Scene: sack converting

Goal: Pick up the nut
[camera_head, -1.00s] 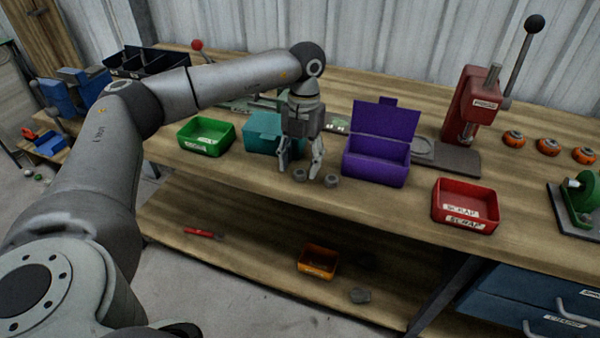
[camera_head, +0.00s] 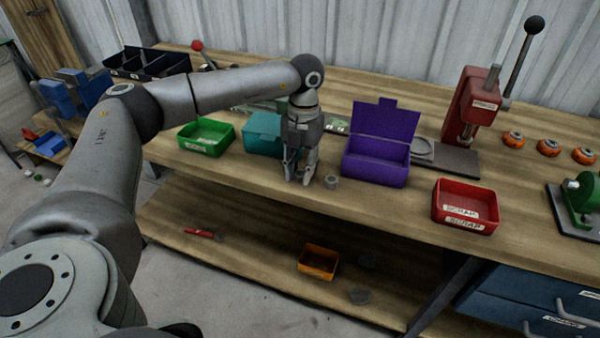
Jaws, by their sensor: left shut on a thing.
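My left gripper (camera_head: 297,178) points straight down at the bench top, in front of the teal box. It is shut on a small grey nut, which is mostly hidden between its fingers. A second small grey round piece (camera_head: 331,182), like a nut, lies on the bench just right of the fingers, apart from them. My right gripper is not in view.
Behind and around stand a green tray (camera_head: 206,149), a teal box (camera_head: 262,148), an open purple box (camera_head: 375,172) and a red scrap tray (camera_head: 466,225). A red press (camera_head: 473,105) stands farther right. The bench's front strip is mostly clear.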

